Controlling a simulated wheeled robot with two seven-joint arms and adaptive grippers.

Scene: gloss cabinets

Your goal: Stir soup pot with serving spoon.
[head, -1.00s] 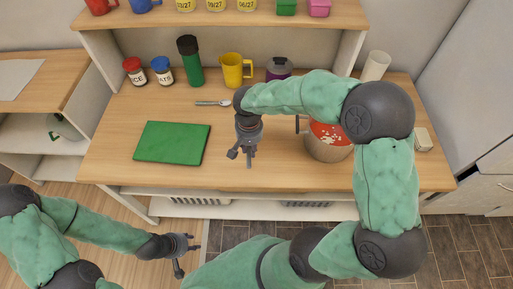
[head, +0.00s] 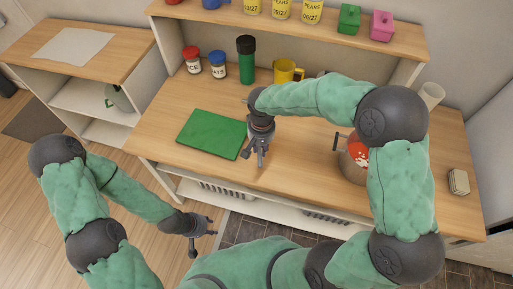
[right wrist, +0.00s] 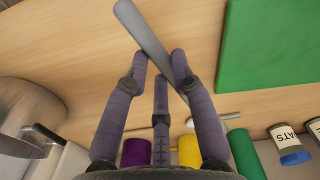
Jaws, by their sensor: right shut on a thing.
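The soup pot (head: 349,167), with red soup (head: 358,152), stands on the counter at right, partly hidden by my right arm. In the right wrist view its metal side (right wrist: 28,100) and dark handle (right wrist: 45,134) show at left. My right gripper (head: 258,158) is left of the pot, over the counter. My left gripper (head: 204,238) is open and empty, low in front of the counter.
A green board (head: 211,134) lies left of my right gripper. A green shaker (head: 246,62), two jars and a yellow mug (head: 285,72) stand behind. Another thin utensil (right wrist: 222,118) lies near the mug in the wrist view. Counter between board and pot is clear.

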